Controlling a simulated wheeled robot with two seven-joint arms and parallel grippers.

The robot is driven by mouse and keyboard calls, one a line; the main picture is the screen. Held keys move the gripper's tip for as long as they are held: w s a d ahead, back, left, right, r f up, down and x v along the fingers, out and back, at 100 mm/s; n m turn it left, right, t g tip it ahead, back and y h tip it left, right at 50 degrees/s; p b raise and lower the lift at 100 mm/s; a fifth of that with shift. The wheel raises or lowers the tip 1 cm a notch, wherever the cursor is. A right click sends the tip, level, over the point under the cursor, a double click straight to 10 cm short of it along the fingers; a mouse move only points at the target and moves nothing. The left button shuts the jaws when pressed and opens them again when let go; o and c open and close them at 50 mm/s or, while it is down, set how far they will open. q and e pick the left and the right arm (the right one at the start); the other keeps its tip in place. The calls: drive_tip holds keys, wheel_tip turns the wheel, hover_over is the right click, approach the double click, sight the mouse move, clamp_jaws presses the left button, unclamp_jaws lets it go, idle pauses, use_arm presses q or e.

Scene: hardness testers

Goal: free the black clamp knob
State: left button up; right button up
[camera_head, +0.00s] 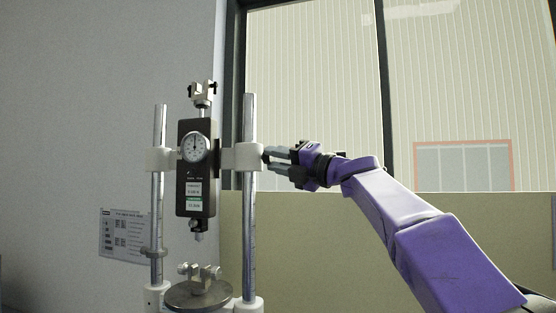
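The tester stands left of centre, with a dark gauge body (196,207) and a round white dial (194,147) between two steel posts. A white clamp block (242,157) sits around the right post (248,118). A small dark part, which looks like the black clamp knob (265,157), shows at the block's right side, mostly hidden by my fingers. My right gripper (270,161) reaches in from the right, with its fingertips at this knob. The fingers look a little apart, but I cannot tell whether they grip the knob. My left gripper is not in view.
A round platform (198,294) with a small fixture on it lies below the gauge. Another white clamp block (160,160) holds the left post. A paper sheet (125,235) hangs on the wall behind. The space right of the tester, around my arm, looks clear.

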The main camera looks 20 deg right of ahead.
drive_tip(key=shift+r, duration=0.1)
drive_tip(key=shift+f+n+y+b, duration=0.2)
drive_tip(key=shift+n+y+b, duration=0.3)
drive_tip(key=shift+n+b, duration=0.45)
drive_tip(key=shift+n+y+b, duration=0.4)
drive_tip(key=shift+n+b, duration=0.15)
drive_tip(key=shift+n, duration=0.3)
drive_tip(key=n, duration=0.1)
drive_tip(key=n+y, duration=0.1)
drive_tip(key=shift+w+n+g+b, duration=0.2)
drive_tip(key=shift+n+g+b, duration=0.1)
drive_tip(key=shift+n+b, duration=0.1)
drive_tip(key=shift+d+n+y, duration=0.1)
drive_tip(key=shift+n+y, duration=0.5)
drive_tip(key=shift+n, duration=0.6)
drive_tip(key=shift+w+f+n+g, duration=0.1)
drive_tip(key=shift+n+g, duration=0.2)
drive_tip(key=shift+g, duration=0.1)
drive_tip(key=o, duration=1.1)
drive_tip(key=shift+w, duration=0.1)
drive_tip(key=shift+c, duration=0.2)
